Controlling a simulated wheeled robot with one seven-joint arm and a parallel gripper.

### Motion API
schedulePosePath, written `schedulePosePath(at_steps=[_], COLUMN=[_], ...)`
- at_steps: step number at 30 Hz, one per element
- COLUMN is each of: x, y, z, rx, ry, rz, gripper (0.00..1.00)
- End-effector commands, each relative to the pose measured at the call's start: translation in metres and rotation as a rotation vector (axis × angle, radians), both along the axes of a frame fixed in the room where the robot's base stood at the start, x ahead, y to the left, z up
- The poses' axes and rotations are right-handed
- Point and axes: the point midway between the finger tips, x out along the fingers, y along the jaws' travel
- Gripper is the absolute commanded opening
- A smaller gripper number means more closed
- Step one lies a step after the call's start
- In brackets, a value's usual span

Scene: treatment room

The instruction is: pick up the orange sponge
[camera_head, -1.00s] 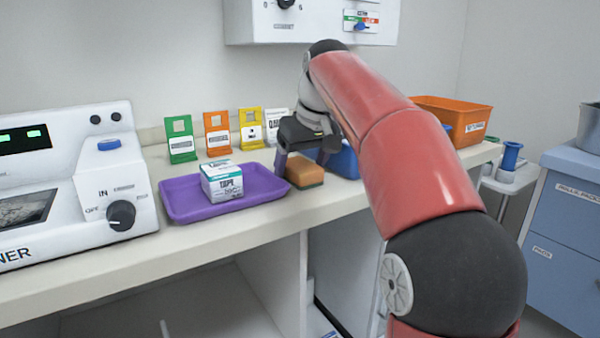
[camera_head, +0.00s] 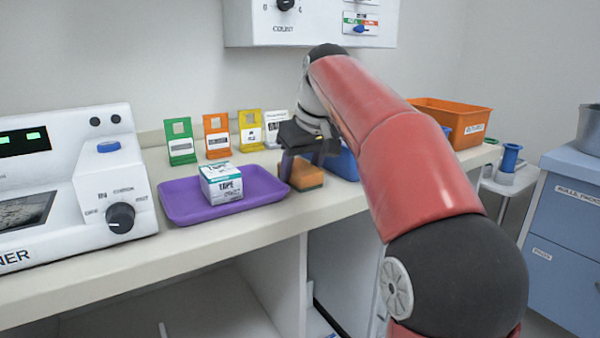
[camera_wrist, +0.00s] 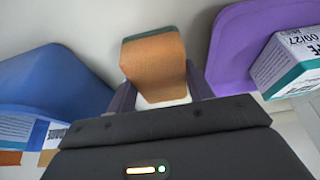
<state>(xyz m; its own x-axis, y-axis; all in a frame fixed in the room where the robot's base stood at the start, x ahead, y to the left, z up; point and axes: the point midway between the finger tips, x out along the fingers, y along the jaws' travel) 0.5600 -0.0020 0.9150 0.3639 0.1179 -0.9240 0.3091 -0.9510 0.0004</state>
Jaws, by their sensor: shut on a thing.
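The orange sponge (camera_head: 305,178) has a dark green layer along its lower side. It is on the counter, just right of the purple tray, in the head view. My gripper (camera_head: 302,160) is over it with the fingers pointing down. In the wrist view, the sponge (camera_wrist: 155,65) lies between the two fingers of my gripper (camera_wrist: 160,95), one on each side. The gripper is shut on the sponge. I cannot tell any gap between the sponge and the counter.
The purple tray (camera_head: 185,212) holds a tape box (camera_head: 221,184) close on the left. A blue bin (camera_head: 345,163) stands close on the right, partly behind my arm. Several coloured card stands (camera_head: 217,135) line the wall. An orange bin (camera_head: 460,122) stands further right.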

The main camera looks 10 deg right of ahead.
Motion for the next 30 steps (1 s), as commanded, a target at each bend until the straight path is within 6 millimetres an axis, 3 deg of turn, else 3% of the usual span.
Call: schedulePosePath(at_steps=[8, 14, 19, 30], x=[0.001, 0.001, 0.001, 0.001], y=[0.0, 0.0, 0.0, 0.0], z=[0.015, 0.063, 0.082, 0.104], rx=[0.0, 0.001, 0.0, 0.0], ry=[-0.001, -0.004, -0.003, -0.001], rz=[0.001, 0.001, 0.002, 0.0], gripper=[0.31, 0.31, 0.31, 0.31])
